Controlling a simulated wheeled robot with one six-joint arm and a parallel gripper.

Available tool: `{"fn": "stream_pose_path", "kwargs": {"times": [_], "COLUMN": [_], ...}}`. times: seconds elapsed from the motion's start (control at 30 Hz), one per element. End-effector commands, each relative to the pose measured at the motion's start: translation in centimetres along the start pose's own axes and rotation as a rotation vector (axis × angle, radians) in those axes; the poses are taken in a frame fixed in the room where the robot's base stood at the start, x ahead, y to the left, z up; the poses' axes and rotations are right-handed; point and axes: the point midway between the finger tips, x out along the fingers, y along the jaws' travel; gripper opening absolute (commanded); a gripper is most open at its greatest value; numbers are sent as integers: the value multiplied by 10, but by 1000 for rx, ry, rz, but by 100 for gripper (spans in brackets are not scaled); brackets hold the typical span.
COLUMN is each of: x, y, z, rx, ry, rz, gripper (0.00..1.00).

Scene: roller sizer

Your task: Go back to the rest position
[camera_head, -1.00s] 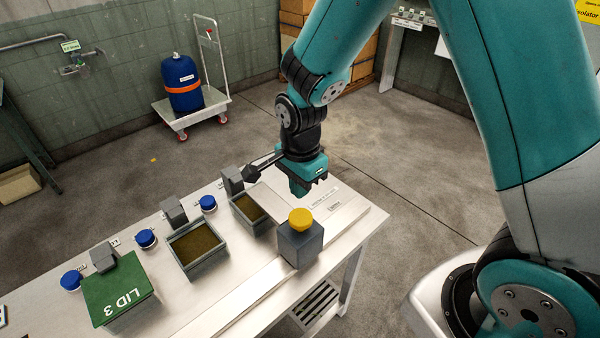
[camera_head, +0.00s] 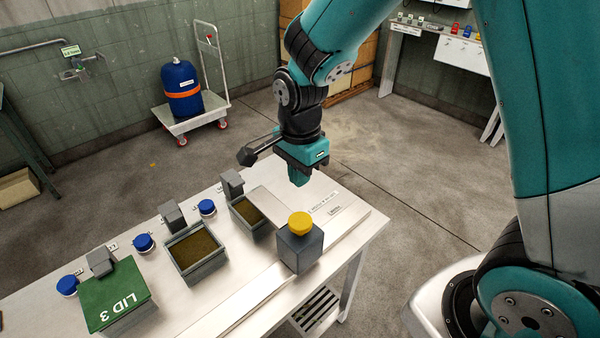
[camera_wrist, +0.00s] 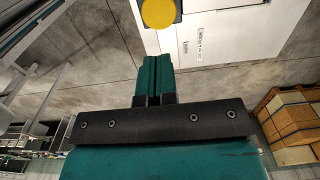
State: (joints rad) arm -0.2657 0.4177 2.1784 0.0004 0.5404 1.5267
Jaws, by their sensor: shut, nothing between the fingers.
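In the wrist view the yellow cap (camera_wrist: 159,11) is beyond the fingertips at the top edge.
The bench (camera_head: 225,318) holds open grey bins (camera_head: 209,265), a green LID 3 (camera_head: 115,295) and blue-capped items (camera_head: 145,243). A trolley (camera_head: 193,117) with a blue drum (camera_head: 182,85) stands on the floor behind. Boxes are stacked at the back wall.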

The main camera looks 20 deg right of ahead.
Motion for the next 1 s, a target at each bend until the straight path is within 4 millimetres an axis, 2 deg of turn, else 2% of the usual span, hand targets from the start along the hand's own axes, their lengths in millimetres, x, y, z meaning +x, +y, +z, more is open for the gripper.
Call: {"fn": "stream_pose_path", "kwargs": {"times": [0.37, 0.47, 0.57, 0.67, 0.8, 0.9, 1.0], "x": [0, -6, -23, -44, -70, -81, -87], "y": [0, 5, 19, 44, 90, 120, 142], "z": [0, 5, 18, 38, 67, 83, 94], "rx": [-5, -77, -284, -608, -1111, -1421, -1654], "ry": [-1, -17, -59, -109, -154, -159, -152], "rz": [-1, -11, -43, -101, -209, -286, -347], "gripper": [0, 0, 0, 0, 0, 0, 0]}}
